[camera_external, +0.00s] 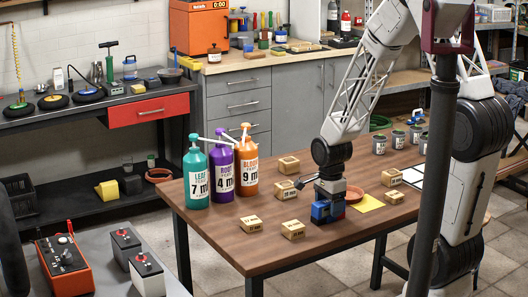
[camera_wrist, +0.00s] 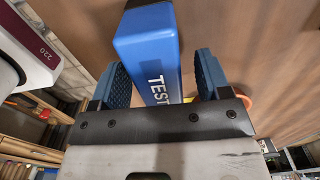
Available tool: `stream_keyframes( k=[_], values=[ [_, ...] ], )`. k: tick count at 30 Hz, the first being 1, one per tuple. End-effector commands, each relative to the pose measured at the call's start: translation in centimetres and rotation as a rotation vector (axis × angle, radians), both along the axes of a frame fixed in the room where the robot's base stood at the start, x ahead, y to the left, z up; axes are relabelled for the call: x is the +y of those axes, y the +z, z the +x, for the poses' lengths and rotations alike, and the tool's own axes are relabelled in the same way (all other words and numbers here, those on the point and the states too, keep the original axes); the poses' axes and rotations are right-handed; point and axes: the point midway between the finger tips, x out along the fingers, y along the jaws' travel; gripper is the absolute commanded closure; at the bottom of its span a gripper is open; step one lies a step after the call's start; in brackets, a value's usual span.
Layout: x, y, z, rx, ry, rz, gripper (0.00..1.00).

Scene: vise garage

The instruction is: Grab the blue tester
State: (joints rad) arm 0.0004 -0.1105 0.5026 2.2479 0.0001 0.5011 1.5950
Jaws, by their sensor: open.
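The blue tester (camera_wrist: 147,42) is a blue box with white lettering that reads "TEST" in the wrist view; the rest of the word is hidden by my gripper. My gripper (camera_wrist: 160,78) is open, with one blue ribbed finger pad on each side of the tester. A gap shows on the right side; contact on the left cannot be told. In the external view, my gripper (camera_external: 329,204) points down at the wooden table, and the blue tester (camera_external: 321,211) shows low at its fingers, partly covered by them.
On the wooden table (camera_external: 225,237) stand teal (camera_external: 196,175), purple (camera_external: 223,172) and orange (camera_external: 248,167) pump bottles to the left. Several small wooden blocks (camera_external: 292,229) lie around the gripper. A yellow sheet (camera_external: 367,203) and an orange dish (camera_external: 353,194) are close on the right.

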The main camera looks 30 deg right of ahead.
Motion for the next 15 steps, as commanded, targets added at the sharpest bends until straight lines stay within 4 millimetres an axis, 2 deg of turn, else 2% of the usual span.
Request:
stream_keyframes(
  k=[8, 15],
  values=[
    [0.0, -0.01, 0.0, 0.0, 0.0, 0.0, 0.31],
    [0.0, -0.01, -0.01, 0.0, 0.0, 0.0, 0.68]
  ],
)
